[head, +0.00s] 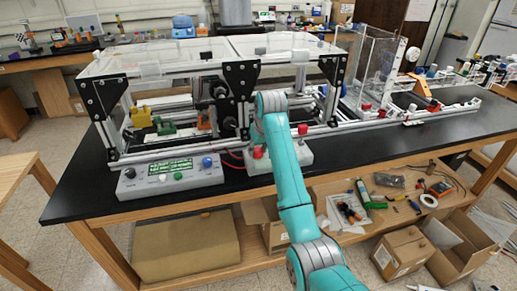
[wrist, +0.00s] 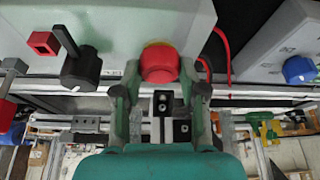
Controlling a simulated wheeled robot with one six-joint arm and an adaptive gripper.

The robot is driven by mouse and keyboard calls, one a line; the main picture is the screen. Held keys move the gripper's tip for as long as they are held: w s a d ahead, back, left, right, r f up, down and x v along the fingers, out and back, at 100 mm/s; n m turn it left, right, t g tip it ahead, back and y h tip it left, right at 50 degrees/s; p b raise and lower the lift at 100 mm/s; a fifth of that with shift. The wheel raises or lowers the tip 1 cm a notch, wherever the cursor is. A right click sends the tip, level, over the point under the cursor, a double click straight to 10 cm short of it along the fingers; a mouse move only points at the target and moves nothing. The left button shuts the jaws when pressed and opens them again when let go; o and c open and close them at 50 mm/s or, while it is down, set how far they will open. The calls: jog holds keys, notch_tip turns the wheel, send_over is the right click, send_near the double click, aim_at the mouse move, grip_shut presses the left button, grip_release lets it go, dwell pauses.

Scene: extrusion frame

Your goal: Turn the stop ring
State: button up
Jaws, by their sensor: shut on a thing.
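The red stop ring (wrist: 159,64) is a round red knob with a yellow patch at its upper edge, at the top middle of the wrist view. It sits on the face of a light grey control box (wrist: 120,20). My gripper (wrist: 160,72) has one finger on each side of the red knob and is shut on it. In the head view the same box (head: 292,160) stands at the bench's front edge, partly behind my arm. My gripper's fingers are hidden there by the arm.
A black knob (wrist: 80,67) and a red square part (wrist: 43,42) are left of the ring in the wrist view. A second control box (head: 170,178) with a green display stands left on the bench. The extrusion frame (head: 180,70) rises close behind.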

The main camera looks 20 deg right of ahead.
jog(key=shift+m+h, duration=0.5)
jog(key=shift+m, duration=0.8)
jog(key=o, duration=1.1)
jog(key=shift+o, duration=0.2)
jog(key=v, duration=0.7)
jog(key=shift+r, duration=0.2)
jog(key=shift+s+a, duration=0.1)
jog(key=shift+a, duration=0.05)
